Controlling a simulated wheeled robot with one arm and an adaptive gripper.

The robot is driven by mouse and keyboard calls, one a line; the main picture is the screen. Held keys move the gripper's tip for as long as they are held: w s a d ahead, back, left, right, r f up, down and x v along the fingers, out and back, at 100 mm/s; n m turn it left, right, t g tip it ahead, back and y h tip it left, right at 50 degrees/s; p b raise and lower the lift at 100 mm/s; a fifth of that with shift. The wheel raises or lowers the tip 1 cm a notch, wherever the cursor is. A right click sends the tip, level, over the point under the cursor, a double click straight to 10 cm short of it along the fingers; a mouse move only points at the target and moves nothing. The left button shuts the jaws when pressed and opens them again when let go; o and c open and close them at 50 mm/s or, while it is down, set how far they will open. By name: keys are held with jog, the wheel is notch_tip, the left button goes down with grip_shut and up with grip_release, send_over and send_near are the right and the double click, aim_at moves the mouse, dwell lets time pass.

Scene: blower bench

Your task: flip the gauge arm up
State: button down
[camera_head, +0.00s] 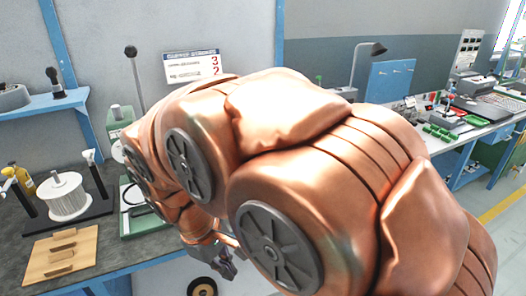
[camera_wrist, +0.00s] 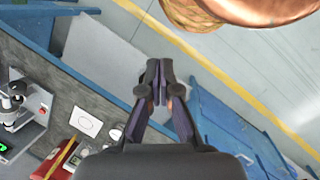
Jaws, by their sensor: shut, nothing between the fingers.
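My gripper (camera_head: 222,264) hangs low beside the front edge of the bench in the head view, partly hidden by my arm. In the wrist view my gripper (camera_wrist: 157,82) has its fingertips together with nothing between them, over the floor beside the bench. A grey gauge-like stand (camera_wrist: 14,108) with a green display and a red button stands on the bench at the left of the wrist view, apart from my gripper and cut off by the frame. I cannot tell clearly which part is the gauge arm or how it is set.
The dark bench top (camera_head: 30,238) holds a white spool (camera_head: 68,196), a wooden block board (camera_head: 62,256) and a green-based lever device (camera_head: 118,122). A white card (camera_wrist: 86,122) and a red item (camera_wrist: 60,160) lie near the bench edge. Blue structures (camera_wrist: 215,125) stand below right.

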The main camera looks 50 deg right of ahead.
jog(key=s+a+f+m+y, duration=0.2)
jog(key=s+a, duration=0.4)
jog(key=s, duration=0.1)
jog(key=shift+a+t, duration=0.3)
jog(key=shift+a, duration=0.05)
jog(key=shift+s+f, duration=0.1)
